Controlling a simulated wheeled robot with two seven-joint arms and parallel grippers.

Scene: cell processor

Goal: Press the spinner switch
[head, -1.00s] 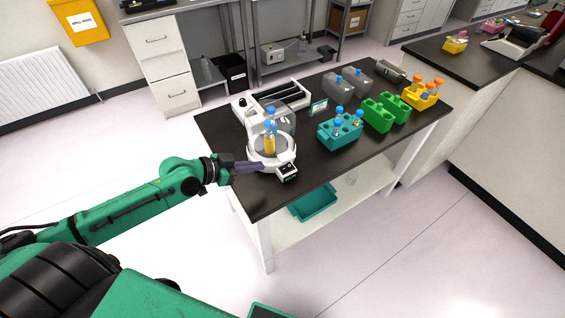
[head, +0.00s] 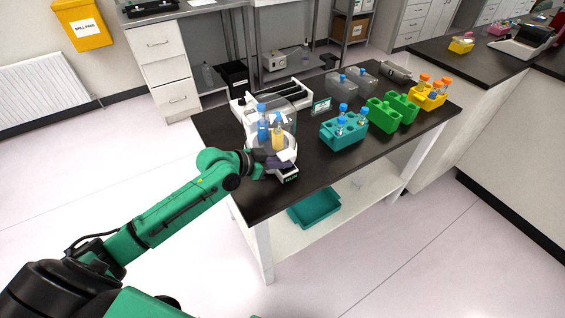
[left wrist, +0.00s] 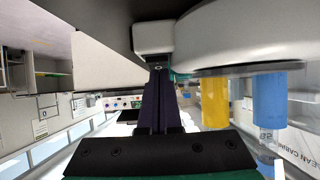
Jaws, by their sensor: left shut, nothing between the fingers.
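The spinner (head: 291,152) is a white machine with a clear dome at the near left of the dark table. Inside stand a blue tube (head: 263,130) and a yellow tube (head: 278,137); both also show in the left wrist view, the blue (left wrist: 269,100) and the yellow (left wrist: 215,102). Its small white front block (head: 288,175) carries a dark panel; the switch itself is hidden or too small to tell. My left gripper (head: 280,163) is shut and empty at this block. In the left wrist view its dark fingertips (left wrist: 158,70) are close against the white block (left wrist: 153,38); contact is unclear.
A teal rack (head: 343,134), green racks (head: 383,115), and a yellow rack (head: 428,97) stand to the right of the spinner. A small sign (head: 321,106) stands behind. The table's front edge is clear. A teal tray (head: 314,208) lies on the shelf below.

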